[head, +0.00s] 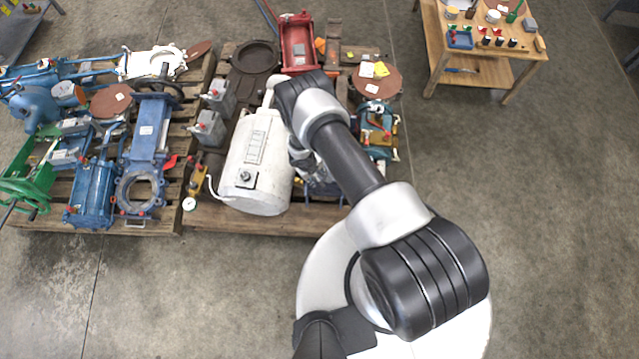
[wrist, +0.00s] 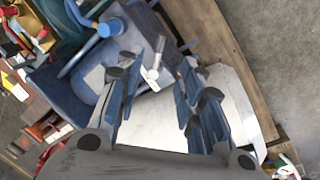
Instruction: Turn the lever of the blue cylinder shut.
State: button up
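My gripper (wrist: 163,82) is open in the wrist view, its fingers apart and pointing toward blue equipment. A blue body (wrist: 72,88), possibly the blue cylinder, lies beyond the left finger, with a round bright blue end (wrist: 109,28) on a rod. A small silver lever-like piece (wrist: 154,70) shows between the fingers; I cannot tell whether any finger touches it. In the head view my arm hides most of this spot, and my gripper (head: 312,178) is only partly seen beside the white tank. The lever cannot be made out there.
A white tank (head: 263,150) stands close left of my gripper on the right pallet (head: 240,217). Red-brown discs and small fittings crowd the pallet's far side. The left pallet (head: 160,225) carries blue and green machines. Bare floor (head: 540,220) lies to the right.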

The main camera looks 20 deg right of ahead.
aim_at(320, 183)
jog(key=b+x, duration=0.4)
jog(key=x, duration=0.4)
jog(key=shift+d+f+b, duration=0.1)
jog(key=shift+f+b, duration=0.1)
jog(key=shift+b, duration=0.15)
jog(key=shift+c, duration=0.5)
grip_shut()
